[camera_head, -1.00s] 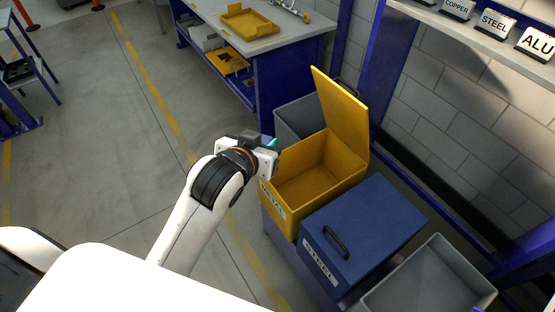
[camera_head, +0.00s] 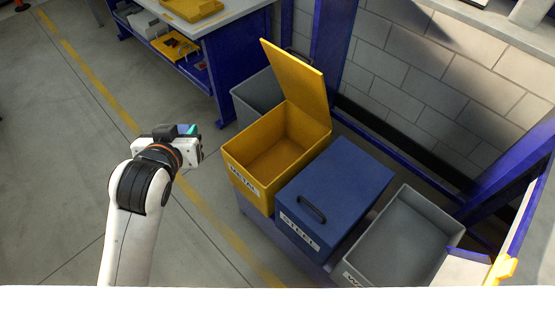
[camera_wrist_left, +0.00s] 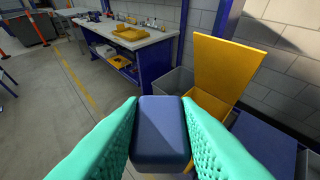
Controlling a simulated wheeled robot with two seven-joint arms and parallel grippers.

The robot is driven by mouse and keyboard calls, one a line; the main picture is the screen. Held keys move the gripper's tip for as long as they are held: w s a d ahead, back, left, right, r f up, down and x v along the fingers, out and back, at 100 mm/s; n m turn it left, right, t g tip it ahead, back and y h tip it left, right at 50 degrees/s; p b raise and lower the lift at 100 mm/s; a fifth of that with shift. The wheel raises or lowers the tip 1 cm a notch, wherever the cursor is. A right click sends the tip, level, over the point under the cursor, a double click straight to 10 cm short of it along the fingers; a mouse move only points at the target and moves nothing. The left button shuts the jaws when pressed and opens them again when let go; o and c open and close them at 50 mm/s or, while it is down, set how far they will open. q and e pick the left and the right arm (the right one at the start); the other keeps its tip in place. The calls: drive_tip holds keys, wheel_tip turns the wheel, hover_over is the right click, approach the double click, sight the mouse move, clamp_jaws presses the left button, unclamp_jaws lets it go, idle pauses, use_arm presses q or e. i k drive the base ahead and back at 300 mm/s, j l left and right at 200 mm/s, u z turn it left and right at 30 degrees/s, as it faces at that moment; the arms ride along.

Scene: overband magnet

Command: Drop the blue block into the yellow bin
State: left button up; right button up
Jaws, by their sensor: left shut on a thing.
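The blue block (camera_wrist_left: 161,132) is a dark blue box with rounded edges, held between the teal fingers of my left gripper (camera_wrist_left: 161,140) in the left wrist view. In the head view my left gripper (camera_head: 190,130) is left of the yellow bin, apart from it, and the block is hidden there. The yellow bin (camera_head: 247,184) stands with its lid raised and its inside looks empty. It also shows ahead and to the right in the left wrist view (camera_wrist_left: 227,68).
A blue bin with a shut, handled lid (camera_head: 345,185) stands right of the yellow bin. An open grey bin (camera_head: 405,235) is further right, another grey bin (camera_head: 256,98) behind. A workbench (camera_head: 235,22) stands at the back. The floor on the left is clear.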

sight(273, 172)
drive_tip(key=z, duration=0.9)
drive_tip(key=i+j+z, duration=0.1)
drive_tip(key=j, duration=0.2)
drive_tip(key=i+j, duration=0.15)
drive_tip(key=j, duration=0.15)
drive_tip(key=i+j+z, duration=0.15)
drive_tip(key=j, duration=0.15)
drive_tip(key=i+j+z, duration=0.1)
drive_tip(key=j, duration=0.25)
